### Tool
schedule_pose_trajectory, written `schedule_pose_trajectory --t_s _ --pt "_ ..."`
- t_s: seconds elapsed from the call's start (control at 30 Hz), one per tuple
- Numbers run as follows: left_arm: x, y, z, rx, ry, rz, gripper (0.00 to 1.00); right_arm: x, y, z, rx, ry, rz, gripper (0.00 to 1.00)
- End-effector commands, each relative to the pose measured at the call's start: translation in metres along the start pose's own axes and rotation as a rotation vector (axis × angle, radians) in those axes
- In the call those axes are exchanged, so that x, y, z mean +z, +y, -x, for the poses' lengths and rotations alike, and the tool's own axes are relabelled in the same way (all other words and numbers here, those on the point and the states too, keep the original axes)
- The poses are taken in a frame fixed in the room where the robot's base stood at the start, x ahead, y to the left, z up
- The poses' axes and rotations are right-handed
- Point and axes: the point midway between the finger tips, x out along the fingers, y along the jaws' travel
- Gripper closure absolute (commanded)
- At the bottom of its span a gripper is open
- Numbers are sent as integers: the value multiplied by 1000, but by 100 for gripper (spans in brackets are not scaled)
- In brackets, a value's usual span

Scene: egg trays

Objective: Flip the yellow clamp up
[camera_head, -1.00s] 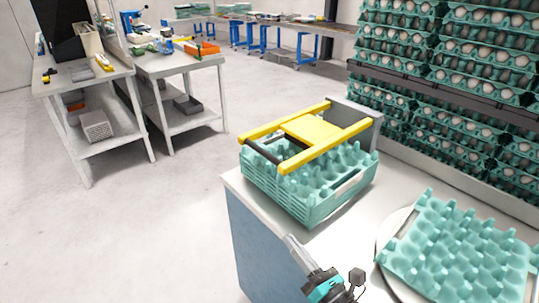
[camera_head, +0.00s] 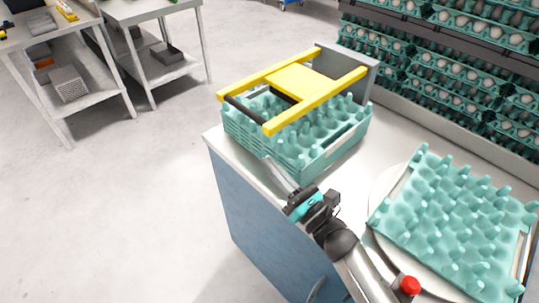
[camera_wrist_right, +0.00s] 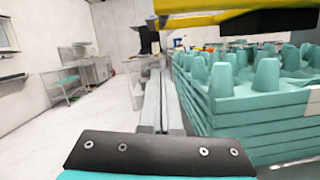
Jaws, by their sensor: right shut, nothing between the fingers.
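The yellow clamp (camera_head: 301,82) lies flat, lowered over a stack of teal egg trays (camera_head: 333,146) on the counter. Its black bar (camera_head: 245,108) runs across the near left end. In the right wrist view the yellow clamp (camera_wrist_right: 205,20) crosses the top, above the trays (camera_wrist_right: 245,105). My right gripper (camera_head: 271,164) is shut and empty, low at the front left side of the stack, below the clamp's near end. Its fingers also show in the right wrist view (camera_wrist_right: 158,85), beside the trays. In the head view I cannot tell whether they touch the trays. My left gripper is out of view.
A teal tray (camera_head: 455,215) lies on a round plate (camera_head: 384,190) at the right. Shelves of egg-filled trays (camera_head: 440,80) stand behind. A grey upright plate (camera_head: 352,68) stands at the clamp's far end. The floor at left is open.

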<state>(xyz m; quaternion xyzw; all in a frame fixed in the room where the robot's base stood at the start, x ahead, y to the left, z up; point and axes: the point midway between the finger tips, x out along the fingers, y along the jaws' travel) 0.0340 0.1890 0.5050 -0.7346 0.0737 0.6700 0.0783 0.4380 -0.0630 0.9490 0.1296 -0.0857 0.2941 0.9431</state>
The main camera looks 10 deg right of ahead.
Motion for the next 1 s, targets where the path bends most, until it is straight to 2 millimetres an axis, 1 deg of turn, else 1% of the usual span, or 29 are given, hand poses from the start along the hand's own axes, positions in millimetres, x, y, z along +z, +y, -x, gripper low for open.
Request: schedule_pose_trajectory --t_s 0.03,0.2,0.47,0.5,0.53,0.7,0.83,1.0 --pt "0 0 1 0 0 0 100 2 0 -10 1 -4 1 100" --pt "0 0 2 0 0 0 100 2 0 -41 1 -3 1 100" --pt "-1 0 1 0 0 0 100 1 0 -86 1 -3 -1 100" --pt "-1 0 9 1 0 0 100 12 0 -85 0 0 2 100" --pt "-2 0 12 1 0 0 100 17 0 -86 0 0 3 100" --pt "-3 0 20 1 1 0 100 34 0 -90 0 0 1 100" --pt "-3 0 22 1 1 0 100 39 0 -92 0 -1 1 100" --pt "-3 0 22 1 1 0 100 40 0 -92 0 -1 0 100"
